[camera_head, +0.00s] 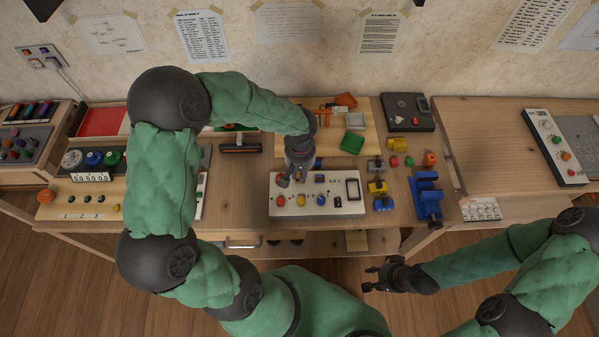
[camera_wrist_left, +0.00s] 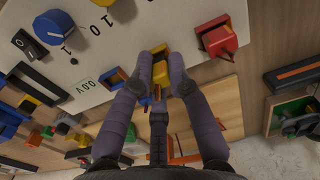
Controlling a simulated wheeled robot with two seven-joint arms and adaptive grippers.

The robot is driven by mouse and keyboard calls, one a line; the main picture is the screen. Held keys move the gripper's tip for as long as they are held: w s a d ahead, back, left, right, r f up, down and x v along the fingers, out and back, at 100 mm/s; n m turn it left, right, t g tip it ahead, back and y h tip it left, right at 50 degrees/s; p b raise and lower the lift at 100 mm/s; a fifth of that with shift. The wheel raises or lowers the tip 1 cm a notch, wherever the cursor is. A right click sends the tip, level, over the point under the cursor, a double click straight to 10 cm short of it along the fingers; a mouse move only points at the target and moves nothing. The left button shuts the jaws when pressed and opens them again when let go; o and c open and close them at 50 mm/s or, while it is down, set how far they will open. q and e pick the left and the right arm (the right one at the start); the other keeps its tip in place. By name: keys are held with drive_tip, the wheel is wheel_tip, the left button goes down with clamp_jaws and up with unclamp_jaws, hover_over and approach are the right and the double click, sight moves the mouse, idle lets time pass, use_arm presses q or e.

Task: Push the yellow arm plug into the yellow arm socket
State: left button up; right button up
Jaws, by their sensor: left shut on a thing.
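My left gripper (camera_head: 287,182) is over the back left part of the white panel (camera_head: 335,207). In the left wrist view its two fingers (camera_wrist_left: 164,82) are shut on a yellow piece, which I take for the yellow arm plug (camera_wrist_left: 160,70). Yellow shows between and just past the fingertips, at the panel's edge. The fingers hide part of it, and I cannot tell the socket from the plug or how deep the plug sits. My right gripper (camera_head: 378,278) is open and empty in front of the table, low at the right.
A red piece (camera_wrist_left: 218,40) is close beside my fingers. A blue vise (camera_head: 427,195) stands at the right. A green block (camera_head: 352,142) lies behind.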

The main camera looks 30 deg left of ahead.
sight(299, 174)
use_arm(q)
drive_tip(key=shift+f, duration=0.15)
drive_tip(key=o, duration=0.4)
drive_tip(key=shift+c, duration=0.2)
drive_tip(key=o, duration=0.5)
drive_tip(key=shift+r+p, duration=1.7)
drive_tip(key=shift+r, duration=0.85)
drive_tip(key=shift+s+f, duration=0.1)
